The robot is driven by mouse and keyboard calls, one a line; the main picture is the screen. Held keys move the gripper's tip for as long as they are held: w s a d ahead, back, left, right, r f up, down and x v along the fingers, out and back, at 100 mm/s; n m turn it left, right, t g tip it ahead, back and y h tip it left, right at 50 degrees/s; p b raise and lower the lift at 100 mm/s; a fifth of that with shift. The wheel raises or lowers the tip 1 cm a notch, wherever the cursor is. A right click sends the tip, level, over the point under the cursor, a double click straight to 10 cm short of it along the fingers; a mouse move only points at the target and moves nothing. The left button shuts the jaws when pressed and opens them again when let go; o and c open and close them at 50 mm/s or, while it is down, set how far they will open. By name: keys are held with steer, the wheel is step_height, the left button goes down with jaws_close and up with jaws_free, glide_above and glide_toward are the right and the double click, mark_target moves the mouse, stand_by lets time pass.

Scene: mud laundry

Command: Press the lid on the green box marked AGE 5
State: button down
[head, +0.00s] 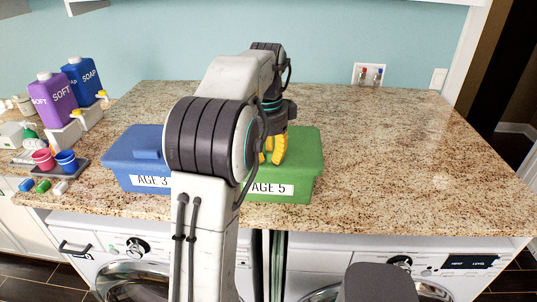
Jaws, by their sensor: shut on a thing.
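The green box (303,178) marked AGE 5 stands on the granite counter, just right of the blue box. My arm hides its left part and some of its top. A green top surface shows, but I cannot tell how well the lid is seated. My gripper (272,153), with yellow fingers, points down at the top of the green box. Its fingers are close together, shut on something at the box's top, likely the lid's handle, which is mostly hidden.
A blue box (120,160) marked AGE 3 stands close at left. Soap bottles (82,78), a purple bottle (53,101) and a dark tray (60,171) with cups crowd the far left. The counter (420,150) is clear on the right.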

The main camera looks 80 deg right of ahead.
steer(key=shift+f, duration=0.45)
stand_by(1.4)
steer(key=c, duration=0.5)
jaws_free()
steer(key=shift+r, duration=0.1)
steer(key=shift+r, duration=3.85)
jaws_close()
steer(key=shift+f, duration=0.15)
